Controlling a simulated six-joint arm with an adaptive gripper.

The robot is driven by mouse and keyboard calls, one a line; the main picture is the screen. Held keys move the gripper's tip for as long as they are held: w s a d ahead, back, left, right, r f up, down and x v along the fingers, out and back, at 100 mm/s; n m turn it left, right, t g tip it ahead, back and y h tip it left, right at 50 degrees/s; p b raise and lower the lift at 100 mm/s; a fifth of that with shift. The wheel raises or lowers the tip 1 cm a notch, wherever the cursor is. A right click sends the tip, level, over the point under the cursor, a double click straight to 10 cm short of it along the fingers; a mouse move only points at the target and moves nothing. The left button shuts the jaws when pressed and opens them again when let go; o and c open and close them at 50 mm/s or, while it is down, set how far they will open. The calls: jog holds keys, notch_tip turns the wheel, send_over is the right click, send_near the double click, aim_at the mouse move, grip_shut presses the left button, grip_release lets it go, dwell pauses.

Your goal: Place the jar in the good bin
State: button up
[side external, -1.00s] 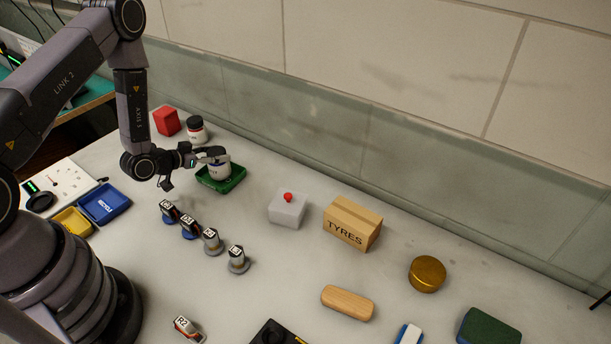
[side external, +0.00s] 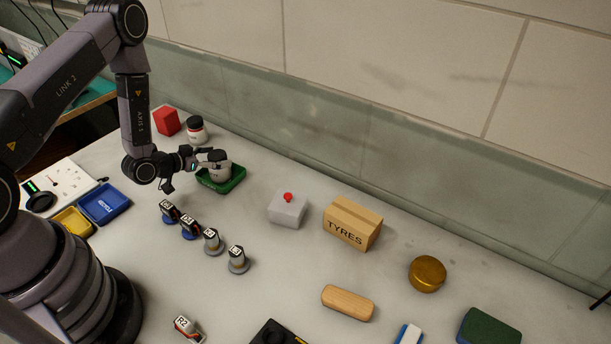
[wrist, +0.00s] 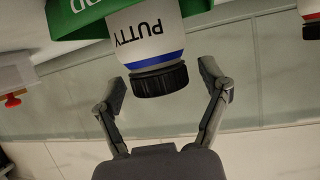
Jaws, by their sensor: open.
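A white putty jar (side external: 220,173) with a dark lid stands upright in the green bin (side external: 208,186) in the side view. In the wrist view the jar (wrist: 147,40) shows its PUTTY label, blue band and black ribbed lid, and the green bin (wrist: 75,22) bears partly cut-off white lettering. My gripper (wrist: 164,88) is open, with a finger on either side of the lid and visible gaps between. In the side view my gripper (side external: 207,157) is beside the jar's upper part and hides some of it.
A second white jar (side external: 196,131) with a red band stands behind, beside a red block (side external: 166,121). Several labelled small parts (side external: 190,229) stand in front of the green bin. A blue recycle bin (side external: 104,204) and yellow bin (side external: 73,221) are left. A grey box (side external: 287,210) is right.

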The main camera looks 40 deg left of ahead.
jog(key=v, duration=0.7)
notch_tip(320, 180, up, 22)
jog(key=m+g+y, duration=0.1)
jog(key=g+y, duration=0.2)
jog(key=g, duration=0.1)
jog(key=s+d+r+n+g, duration=0.1)
jog(key=s+d+r, duration=0.2)
jog(key=s, duration=0.4)
jog(key=s+d+r+n+g, duration=0.1)
jog(key=s+d+r, duration=0.2)
jog(key=s, duration=0.4)
jog(key=s+d+r+g+h, duration=0.1)
jog(key=s+d+r, duration=0.2)
jog(key=s+r, duration=0.2)
jog(key=s, duration=0.2)
jog(key=shift+s+n+g, duration=0.25)
jog(key=shift+n+g, duration=0.05)
jog(key=shift+n, duration=0.1)
